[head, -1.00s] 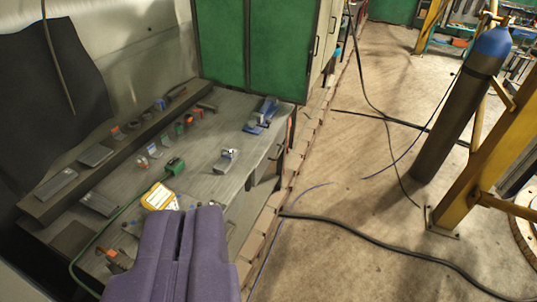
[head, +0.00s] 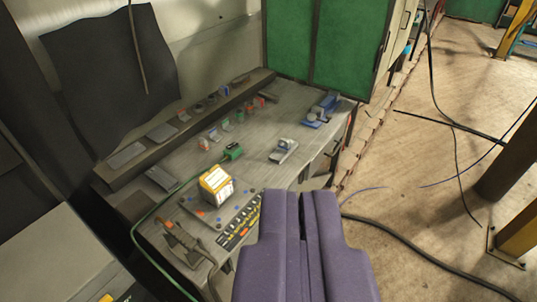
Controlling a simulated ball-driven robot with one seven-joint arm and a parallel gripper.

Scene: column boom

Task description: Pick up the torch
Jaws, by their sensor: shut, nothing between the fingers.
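What looks like the torch (head: 182,242), a dark handled tool with some orange on it, lies at the near left end of the grey workbench (head: 244,181). A dark cable seems to run from it over the bench's front edge. It is small and its exact shape is hard to tell. My gripper (head: 299,193), with two thick purple fingers, is shut and empty. It shows at the bottom middle, to the right of the torch and apart from it, and covers part of the bench's near right side.
A yellow and white box (head: 216,187) and a label strip (head: 239,222) lie between torch and gripper. A green hose (head: 139,246) runs beside the torch. Small tools and a blue vise (head: 321,111) stand further back. A grey cabinet (head: 60,262) is at lower left. Floor at right holds cables.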

